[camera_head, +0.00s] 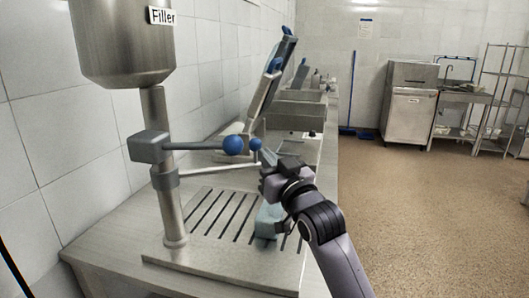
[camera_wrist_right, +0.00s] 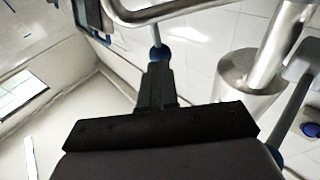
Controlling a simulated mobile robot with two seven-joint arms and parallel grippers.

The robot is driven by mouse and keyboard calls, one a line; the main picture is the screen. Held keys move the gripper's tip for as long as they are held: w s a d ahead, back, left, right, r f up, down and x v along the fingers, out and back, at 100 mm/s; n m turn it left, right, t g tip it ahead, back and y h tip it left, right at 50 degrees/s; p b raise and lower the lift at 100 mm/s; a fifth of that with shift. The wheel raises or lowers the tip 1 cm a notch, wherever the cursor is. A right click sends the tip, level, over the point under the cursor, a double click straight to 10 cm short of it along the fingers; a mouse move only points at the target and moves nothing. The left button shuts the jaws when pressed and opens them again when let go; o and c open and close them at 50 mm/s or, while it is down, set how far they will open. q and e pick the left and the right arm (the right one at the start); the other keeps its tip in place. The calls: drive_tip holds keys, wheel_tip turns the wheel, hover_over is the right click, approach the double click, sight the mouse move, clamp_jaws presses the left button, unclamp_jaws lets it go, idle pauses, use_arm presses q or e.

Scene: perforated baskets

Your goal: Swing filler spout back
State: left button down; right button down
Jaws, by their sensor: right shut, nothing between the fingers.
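The filler (camera_head: 125,45) stands at the left, a steel hopper on a column with a "Filler" label. From its column a grey lever ends in a large blue ball (camera_head: 233,144). Below it, a thin pale spout arm (camera_head: 215,167) reaches right toward a smaller blue knob (camera_head: 255,144). My right gripper (camera_head: 268,165) is shut and empty, just below and right of the small knob. In the right wrist view, the shut fingers (camera_wrist_right: 157,82) point at a blue knob (camera_wrist_right: 160,53) close beyond the tips; whether they touch is unclear. My left gripper is not in view.
A pale blue container (camera_head: 267,226) stands on the slotted drip tray (camera_head: 165,258), partly behind my right arm. Along the counter behind are more machines with blue-tipped handles (camera_head: 265,85). A tiled wall closes the left. The floor at the right is clear.

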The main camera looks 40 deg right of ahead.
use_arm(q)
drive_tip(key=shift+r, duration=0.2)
use_arm(e)
drive_tip(key=shift+x, duration=0.75)
drive_tip(key=shift+w, duration=0.1)
